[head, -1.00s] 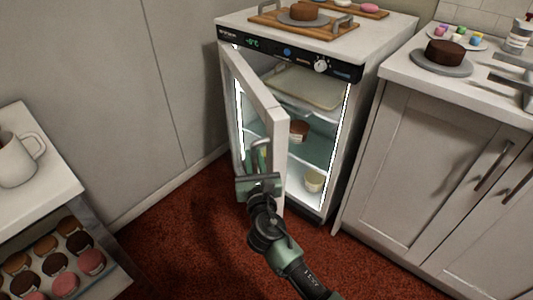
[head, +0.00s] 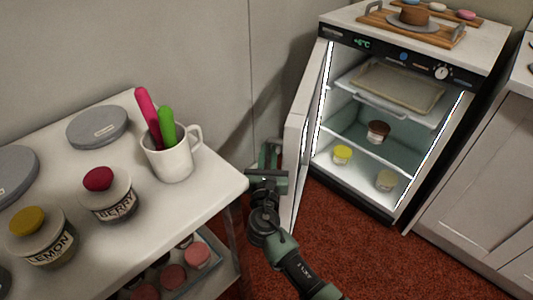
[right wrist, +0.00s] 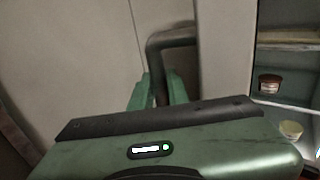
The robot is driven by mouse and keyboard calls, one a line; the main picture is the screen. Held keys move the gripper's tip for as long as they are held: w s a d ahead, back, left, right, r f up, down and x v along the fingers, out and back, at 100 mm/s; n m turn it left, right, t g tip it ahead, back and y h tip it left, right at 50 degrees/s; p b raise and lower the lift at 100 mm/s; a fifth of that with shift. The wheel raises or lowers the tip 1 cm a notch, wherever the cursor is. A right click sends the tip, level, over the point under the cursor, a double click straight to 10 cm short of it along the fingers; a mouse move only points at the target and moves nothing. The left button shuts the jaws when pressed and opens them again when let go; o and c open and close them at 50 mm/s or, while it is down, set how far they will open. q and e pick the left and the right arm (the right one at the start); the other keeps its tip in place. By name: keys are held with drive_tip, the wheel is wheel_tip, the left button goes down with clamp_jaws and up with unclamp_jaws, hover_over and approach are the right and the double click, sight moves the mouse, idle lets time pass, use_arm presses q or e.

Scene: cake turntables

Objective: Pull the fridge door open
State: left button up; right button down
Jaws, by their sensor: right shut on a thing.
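The small fridge (head: 405,205) stands at the right of the head view. Its white door (head: 297,140) is swung wide open to the left, seen nearly edge-on. My right gripper (head: 268,158) is at the outer face of the door, shut on the dark door handle. In the right wrist view the bent handle (right wrist: 156,58) runs down between the two green fingers of my right gripper (right wrist: 160,92). My left gripper is not in view.
A white table (head: 190,222) with a mug (head: 170,160), jars (head: 108,195) and grey discs stands at the left, its corner close to my right gripper. A cabinet (head: 480,180) is at the right. Red carpet (head: 370,250) is free before the fridge.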

drive_tip(key=shift+w+a, duration=0.2)
idle(0.3)
drive_tip(key=c, duration=1.6)
unclamp_jaws()
drive_tip(key=shift+c, duration=0.2)
